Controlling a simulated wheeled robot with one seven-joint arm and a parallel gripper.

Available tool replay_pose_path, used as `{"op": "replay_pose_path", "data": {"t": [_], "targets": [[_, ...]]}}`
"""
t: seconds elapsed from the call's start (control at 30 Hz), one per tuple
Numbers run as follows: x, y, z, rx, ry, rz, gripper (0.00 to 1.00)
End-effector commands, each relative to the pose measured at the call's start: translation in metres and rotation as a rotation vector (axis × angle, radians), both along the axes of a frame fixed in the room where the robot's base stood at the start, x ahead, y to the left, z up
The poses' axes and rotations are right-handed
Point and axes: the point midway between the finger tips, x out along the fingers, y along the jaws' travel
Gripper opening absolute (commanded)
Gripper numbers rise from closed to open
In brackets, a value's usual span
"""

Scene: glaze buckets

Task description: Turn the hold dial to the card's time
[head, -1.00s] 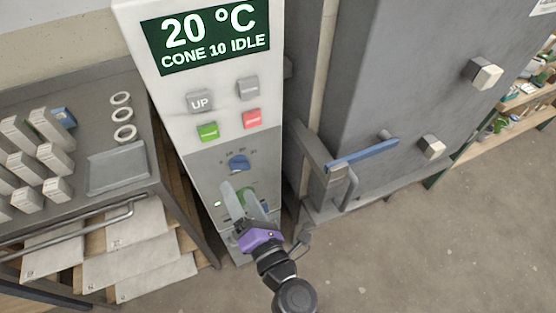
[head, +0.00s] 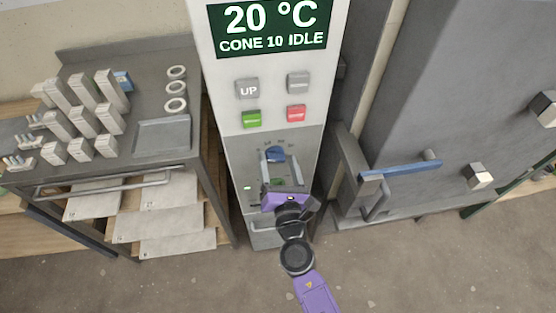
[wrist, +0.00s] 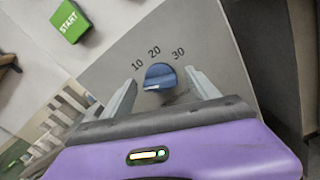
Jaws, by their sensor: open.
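The hold dial (head: 275,154) is a round blue knob on the grey lower panel of the white control column. In the wrist view the dial (wrist: 160,78) has 10, 20 and 30 printed around its top, and a pale mark at its lower left edge. My gripper (head: 281,168) is open in front of the panel. In the wrist view one finger is on each side of the dial, with gaps visible, so it is not gripped. Whether the fingertips reach its depth I cannot tell. I see no readable card with a time.
The display (head: 270,28) reads 20 °C, CONE 10 IDLE. The green START button (wrist: 69,21), the UP button (head: 248,88) and a red button (head: 296,113) sit above the dial. A blue door handle (head: 400,170) juts out at right; a table (head: 75,180) stands at left.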

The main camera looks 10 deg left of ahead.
Motion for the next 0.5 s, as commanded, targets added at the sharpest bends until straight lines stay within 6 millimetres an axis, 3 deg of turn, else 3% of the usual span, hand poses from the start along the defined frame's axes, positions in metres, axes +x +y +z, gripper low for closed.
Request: {"op": "replay_pose_path", "data": {"t": [0.37,0.5], "targets": [[0.0042,0.0017,0.0001,0.0,0.0,0.001,0.67],[0.004,0.0016,0.0001,0.0,0.0,0.001,0.4]]}}
